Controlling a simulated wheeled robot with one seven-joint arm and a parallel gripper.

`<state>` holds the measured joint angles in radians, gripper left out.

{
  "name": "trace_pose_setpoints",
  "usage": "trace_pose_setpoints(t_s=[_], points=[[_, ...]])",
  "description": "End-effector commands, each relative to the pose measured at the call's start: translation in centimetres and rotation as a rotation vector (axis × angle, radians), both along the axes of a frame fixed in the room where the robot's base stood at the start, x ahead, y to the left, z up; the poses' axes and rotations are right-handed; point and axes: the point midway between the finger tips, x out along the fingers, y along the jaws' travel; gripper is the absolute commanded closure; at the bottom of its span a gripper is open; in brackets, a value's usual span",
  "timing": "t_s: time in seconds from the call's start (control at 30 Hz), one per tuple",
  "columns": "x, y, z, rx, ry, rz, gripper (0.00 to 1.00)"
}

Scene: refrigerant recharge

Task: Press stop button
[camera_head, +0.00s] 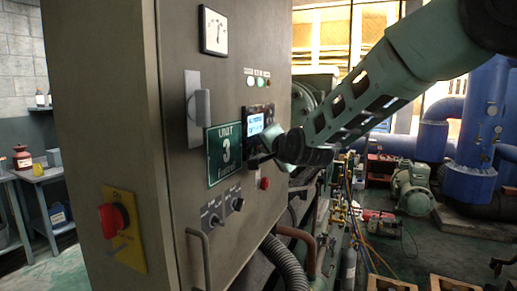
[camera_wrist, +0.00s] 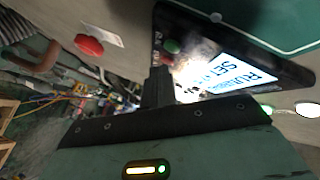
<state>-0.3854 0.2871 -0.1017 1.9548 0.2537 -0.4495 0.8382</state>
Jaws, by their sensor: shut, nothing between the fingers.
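The grey cabinet carries a dark control panel (camera_head: 254,122) with a lit screen. In the wrist view the lit screen (camera_wrist: 240,74) and a green button (camera_wrist: 171,46) show close to my fingers. A small reddish spot beside the green button is too dim to identify. My gripper (camera_wrist: 158,84) is shut and empty, its fingertips close in front of the panel's button end; I cannot tell whether they touch. A round red button (camera_head: 264,183) sits below, and in the wrist view a red button (camera_wrist: 88,45) lies to the left of my fingers.
A red rotary switch (camera_head: 113,218) on a yellow plate is on the cabinet's near edge. A green UNIT 3 sign (camera_head: 224,152), black knobs (camera_head: 238,204), a door handle (camera_head: 198,118) and indicator lights (camera_head: 260,82) surround the panel. Hoses and pipes run at the right.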

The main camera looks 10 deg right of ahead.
Motion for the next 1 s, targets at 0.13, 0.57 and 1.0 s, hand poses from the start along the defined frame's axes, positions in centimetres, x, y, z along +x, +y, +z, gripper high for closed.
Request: trace_pose_setpoints(t_s=[0.13, 0.57, 1.0], points=[[0.1, 0.2, 0.0, 0.001, 0.000, 0.000, 1.00], [-0.1, -0.2, -0.2, 0.001, 0.000, 0.000, 1.00], [-0.8, -1.1, 0.0, 0.001, 0.000, 0.000, 1.00]])
